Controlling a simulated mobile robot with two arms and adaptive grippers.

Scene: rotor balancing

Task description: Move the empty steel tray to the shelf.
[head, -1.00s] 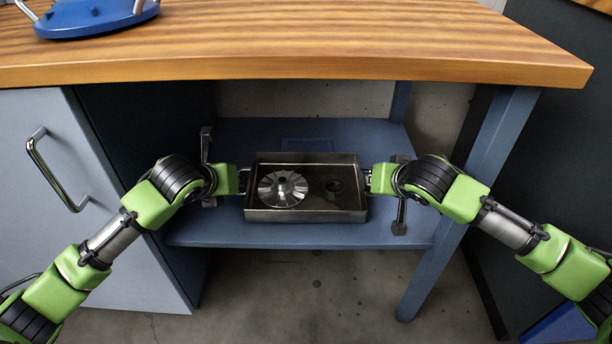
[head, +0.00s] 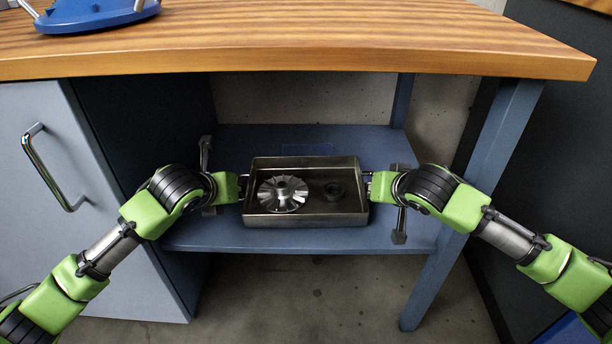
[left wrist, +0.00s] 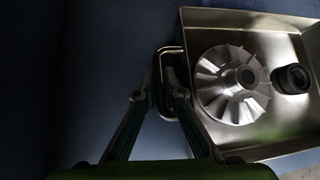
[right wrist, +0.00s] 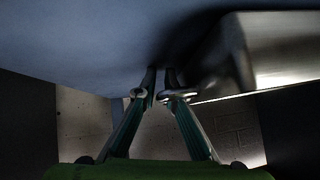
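The steel tray (head: 306,220) is over the blue lower shelf (head: 215,240) under the bench, level; I cannot tell whether it touches the shelf. It is not empty: a finned metal rotor (head: 283,193) lies in its left half and a dark ring (head: 333,190) right of it. My left gripper (head: 242,187) is at the tray's left handle; in the left wrist view its fingers (left wrist: 165,75) close around the handle bar (left wrist: 160,62). My right gripper (head: 368,187) is at the right handle; in the right wrist view its fingers (right wrist: 160,80) are close together on it.
The wooden bench top (head: 300,60) overhangs the shelf. A grey cabinet (head: 90,240) bounds the left and a blue bench leg (head: 470,210) the right. A darker blue patch (head: 307,148) lies on the shelf behind the tray. A blue object (head: 95,15) stands on the bench top.

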